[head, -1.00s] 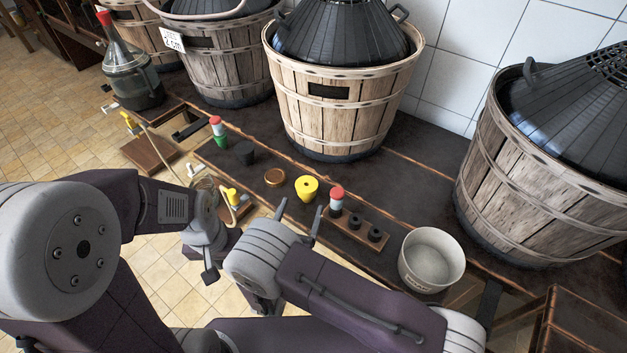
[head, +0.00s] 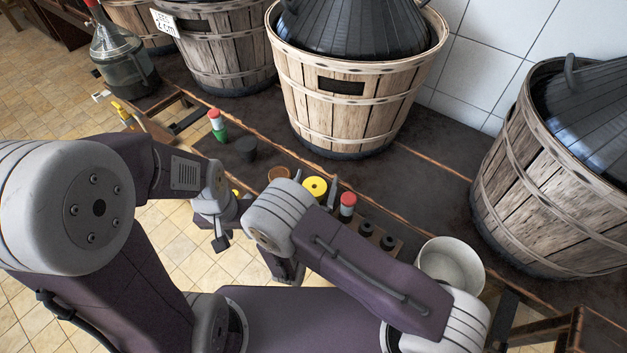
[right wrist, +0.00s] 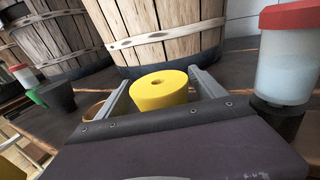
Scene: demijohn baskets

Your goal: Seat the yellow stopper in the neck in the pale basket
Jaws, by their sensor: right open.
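The yellow stopper (head: 315,187) is a short, tapered plug with a hole in its top, standing on the dark bench in front of the pale basket (head: 340,115). In the right wrist view the stopper (right wrist: 160,88) is between the fingers of my right gripper (right wrist: 159,79), which is open with gaps at its sides. In the head view my right gripper (head: 305,186) is partly hidden by its own wrist. The pale basket holds a black-covered demijohn (head: 360,22); its neck is out of view. My left gripper (head: 218,222) hangs at the bench's front edge, its fingers unclear.
A red-capped bottle (head: 347,205) stands right of the stopper, by a rack with black stoppers (head: 388,243). A white bucket (head: 450,265) is further right. A green-and-red bottle (head: 217,125) and a dark cup (head: 246,149) stand left. Another basket (head: 530,190) is at right.

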